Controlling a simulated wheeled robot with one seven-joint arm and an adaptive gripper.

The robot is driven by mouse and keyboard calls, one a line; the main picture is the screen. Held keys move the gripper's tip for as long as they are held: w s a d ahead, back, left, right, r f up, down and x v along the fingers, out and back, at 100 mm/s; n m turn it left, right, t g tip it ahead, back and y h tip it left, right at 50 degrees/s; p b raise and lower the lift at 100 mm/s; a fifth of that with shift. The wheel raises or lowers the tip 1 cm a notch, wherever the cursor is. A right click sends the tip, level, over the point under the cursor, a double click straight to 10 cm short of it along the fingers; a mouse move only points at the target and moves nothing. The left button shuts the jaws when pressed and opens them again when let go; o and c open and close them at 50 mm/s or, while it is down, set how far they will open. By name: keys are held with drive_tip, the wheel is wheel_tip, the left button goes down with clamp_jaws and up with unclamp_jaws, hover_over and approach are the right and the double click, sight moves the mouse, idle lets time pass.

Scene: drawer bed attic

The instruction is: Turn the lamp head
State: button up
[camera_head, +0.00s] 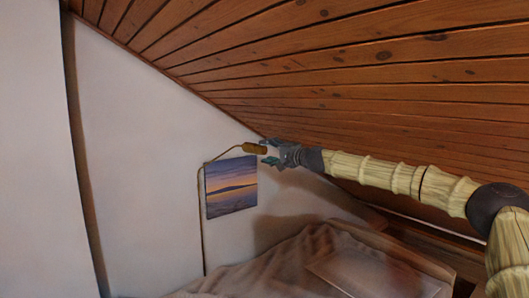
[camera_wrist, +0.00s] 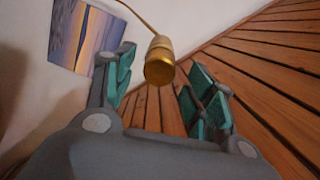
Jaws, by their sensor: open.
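The lamp head (camera_head: 254,148) is a small gold cylinder on a thin curved arm that comes from a slim pole (camera_head: 202,225) by the white wall. In the wrist view the lamp head (camera_wrist: 159,61) hangs beyond and between the fingers, its round end turned toward me. My gripper (camera_head: 266,152) is open, with its fingertips close to the right end of the lamp head. In the wrist view the teal finger pads of my gripper (camera_wrist: 160,90) stand apart on either side, with no visible contact on the lamp head.
A sunset picture (camera_head: 231,187) is on the wall just below the lamp head. The sloped wooden ceiling (camera_head: 370,80) runs close above my arm. A bed with a rumpled brown cover (camera_head: 290,262) lies below. Open air lies left of the lamp.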

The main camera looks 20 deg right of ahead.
drive_tip(key=v, duration=0.9)
